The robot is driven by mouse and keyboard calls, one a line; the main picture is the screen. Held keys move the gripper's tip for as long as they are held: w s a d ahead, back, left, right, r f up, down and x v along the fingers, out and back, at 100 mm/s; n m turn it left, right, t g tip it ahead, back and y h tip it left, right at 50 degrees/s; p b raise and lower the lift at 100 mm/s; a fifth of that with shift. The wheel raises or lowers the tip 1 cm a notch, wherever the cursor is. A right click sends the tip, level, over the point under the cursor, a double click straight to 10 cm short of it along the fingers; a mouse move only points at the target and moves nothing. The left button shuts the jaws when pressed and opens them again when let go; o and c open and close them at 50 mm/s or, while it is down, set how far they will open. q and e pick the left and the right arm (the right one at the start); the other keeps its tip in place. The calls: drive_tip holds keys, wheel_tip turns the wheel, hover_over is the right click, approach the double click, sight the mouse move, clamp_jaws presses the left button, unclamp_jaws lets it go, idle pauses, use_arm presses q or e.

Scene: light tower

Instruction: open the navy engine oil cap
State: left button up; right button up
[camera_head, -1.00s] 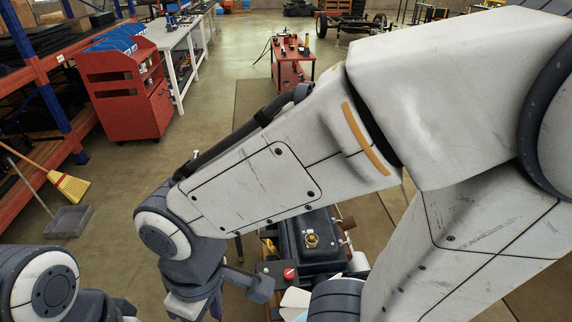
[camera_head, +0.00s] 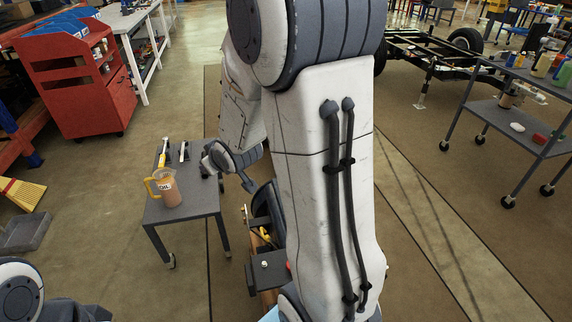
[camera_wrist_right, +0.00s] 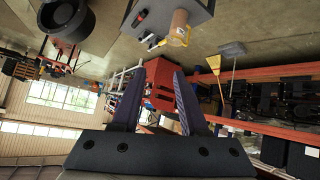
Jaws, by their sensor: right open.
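The dark navy engine (camera_head: 263,202) is mostly hidden behind my right arm in the head view; only its left edge shows. The oil cap cannot be seen in either current view. My right gripper (camera_head: 247,180) is near the engine's upper left and beside the small grey table in the head view. Its two fingers are apart with nothing between them in the right wrist view (camera_wrist_right: 160,75). My left gripper is out of view; only part of my left arm shows at the lower left.
The small grey table (camera_head: 200,203) holds an oil jug (camera_head: 168,190) and hand tools (camera_head: 163,155). A red cabinet (camera_head: 80,75) stands back left. A rolling cart (camera_head: 495,118) with bottles stands at right. Floor between the engine and this cart is clear.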

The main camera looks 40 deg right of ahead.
drive_tip(key=d+f+m+t+h+b, duration=0.1)
drive_tip(key=d+f+t+h+b, duration=0.15)
drive_tip(key=d, duration=0.65)
drive_tip(key=d+f+m+t+h+b, duration=0.15)
drive_tip(key=d+f+b, duration=0.25)
drive_tip(key=d, duration=0.4)
drive_tip(key=s+d+f+m+t+h+b, duration=0.2)
drive_tip(key=s+d+h+b, duration=0.15)
drive_tip(key=s+d, duration=0.6)
drive_tip(key=f+b, duration=0.1)
drive_tip(key=f, duration=0.1)
drive_tip(key=w+d+f, duration=0.1)
drive_tip(key=f, duration=0.2)
drive_tip(key=w+d+f+b, duration=0.1)
drive_tip(key=f, duration=0.1)
drive_tip(key=shift+w+f+b, duration=0.1)
drive_tip(key=shift+f+b, duration=0.25)
drive_tip(key=shift+f, duration=0.05)
drive_tip(key=x, duration=0.6)
drive_tip(key=shift+w+r, duration=0.2)
drive_tip(key=shift+r, duration=0.2)
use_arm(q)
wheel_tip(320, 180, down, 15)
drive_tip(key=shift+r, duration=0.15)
use_arm(e)
drive_tip(key=shift+w+d, duration=0.3)
drive_tip(key=shift+w, duration=0.2)
clamp_jaws()
